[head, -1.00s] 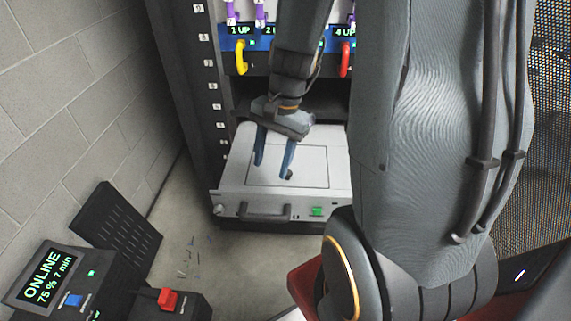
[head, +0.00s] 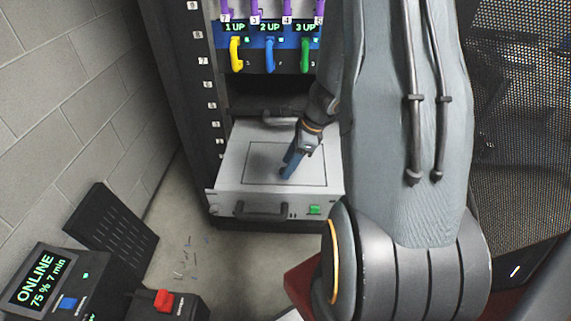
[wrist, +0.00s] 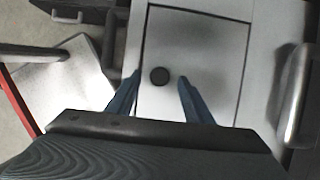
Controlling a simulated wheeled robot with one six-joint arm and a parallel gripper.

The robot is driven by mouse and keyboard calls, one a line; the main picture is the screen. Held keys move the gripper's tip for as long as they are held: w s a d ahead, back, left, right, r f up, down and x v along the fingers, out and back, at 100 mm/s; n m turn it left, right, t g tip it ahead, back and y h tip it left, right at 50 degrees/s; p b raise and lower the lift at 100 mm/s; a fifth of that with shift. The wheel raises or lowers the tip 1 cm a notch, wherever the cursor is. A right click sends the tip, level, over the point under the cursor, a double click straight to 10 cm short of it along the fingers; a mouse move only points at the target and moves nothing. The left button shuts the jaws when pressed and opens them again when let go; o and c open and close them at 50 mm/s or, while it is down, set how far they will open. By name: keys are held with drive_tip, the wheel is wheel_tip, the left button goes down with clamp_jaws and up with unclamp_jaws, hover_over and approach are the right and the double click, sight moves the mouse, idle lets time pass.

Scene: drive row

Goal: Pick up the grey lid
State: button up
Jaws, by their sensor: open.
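The grey lid (head: 262,160) is a flat square panel outlined in the top of the pulled-out grey unit (head: 228,172). It also shows in the wrist view (wrist: 205,62), with a round black knob (wrist: 160,76) on it. My gripper (head: 287,173) is over the right part of the lid in the head view, and its fingers hide the knob there. In the wrist view my gripper (wrist: 159,78) is open, with one blue finger on each side of the knob. I cannot tell how high the fingertips are above the lid.
A black handle (head: 258,209) and a green button (head: 314,210) are on the unit's front. Yellow (head: 236,55), blue (head: 270,57) and green (head: 305,56) looped parts hang above. A console (head: 50,283) stands at lower left, beside a block wall (head: 60,90). Mesh (head: 520,120) is at right.

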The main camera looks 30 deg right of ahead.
drive_tip(key=shift+x, duration=0.9)
clamp_jaws()
drive_tip(key=shift+r, duration=0.1)
